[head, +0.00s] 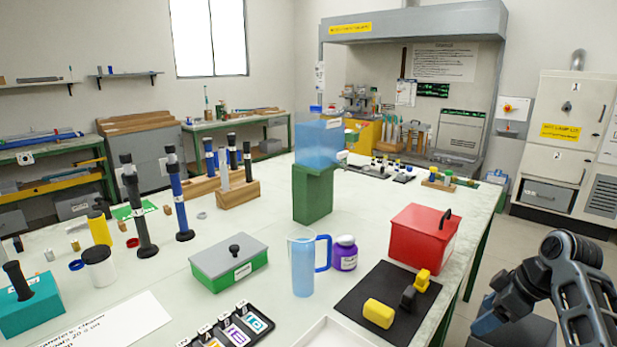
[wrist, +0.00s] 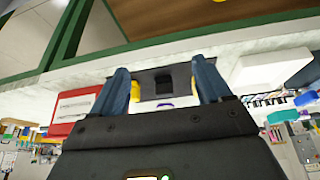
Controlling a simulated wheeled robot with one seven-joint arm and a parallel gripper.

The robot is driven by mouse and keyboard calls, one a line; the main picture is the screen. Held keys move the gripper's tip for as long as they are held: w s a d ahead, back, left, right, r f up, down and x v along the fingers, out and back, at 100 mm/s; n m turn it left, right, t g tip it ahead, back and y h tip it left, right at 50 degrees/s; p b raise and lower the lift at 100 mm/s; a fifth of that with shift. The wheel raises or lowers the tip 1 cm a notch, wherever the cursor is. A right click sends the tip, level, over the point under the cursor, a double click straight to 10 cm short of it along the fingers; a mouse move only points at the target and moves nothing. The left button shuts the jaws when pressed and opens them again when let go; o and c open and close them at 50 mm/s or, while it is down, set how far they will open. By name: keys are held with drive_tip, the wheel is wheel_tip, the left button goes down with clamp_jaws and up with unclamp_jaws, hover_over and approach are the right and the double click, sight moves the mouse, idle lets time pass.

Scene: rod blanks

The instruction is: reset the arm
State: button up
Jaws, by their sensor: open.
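My gripper (wrist: 163,78) shows in the wrist view with its two blue fingers spread apart and nothing between them. Beyond the fingers, the wrist view shows a black mat with dark and yellow items, apart from the gripper. In the head view, my dark arm is folded at the lower right, off the right side of the table (head: 384,238). A blue part of it shows low there, but the fingertips cannot be made out in that view.
The black mat (head: 357,301) holds a yellow block (head: 378,313) near the table's right edge. A red box (head: 423,236), a purple-labelled jar (head: 344,254), a blue jug (head: 302,265) and a green-grey box (head: 229,262) stand nearby. Floor shows between table and cabinet (head: 568,140).

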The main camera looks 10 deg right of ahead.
drive_tip(key=s+a+f+m+t+h, duration=0.1)
drive_tip(key=s+a+f+m+t, duration=0.1)
drive_tip(key=s+a+f, duration=0.4)
drive_tip(key=s+a+f+m+t, duration=0.1)
drive_tip(key=s+a+f+m, duration=0.15)
drive_tip(key=a+f, duration=0.6)
drive_tip(key=s+a+r+m+t+h, duration=0.1)
drive_tip(key=s+a, duration=0.3)
drive_tip(key=s, duration=0.3)
drive_tip(key=s+a+m+t+h, duration=0.1)
drive_tip(key=s+a+t, duration=0.1)
drive_tip(key=s+a, duration=0.35)
drive_tip(key=s+a+r+t, duration=0.1)
drive_tip(key=s+r+t, duration=0.3)
drive_tip(key=s+r, duration=1.6)
drive_tip(key=shift+s+t, duration=0.3)
drive_tip(key=shift+s, duration=0.4)
drive_tip(key=shift+m, duration=0.25)
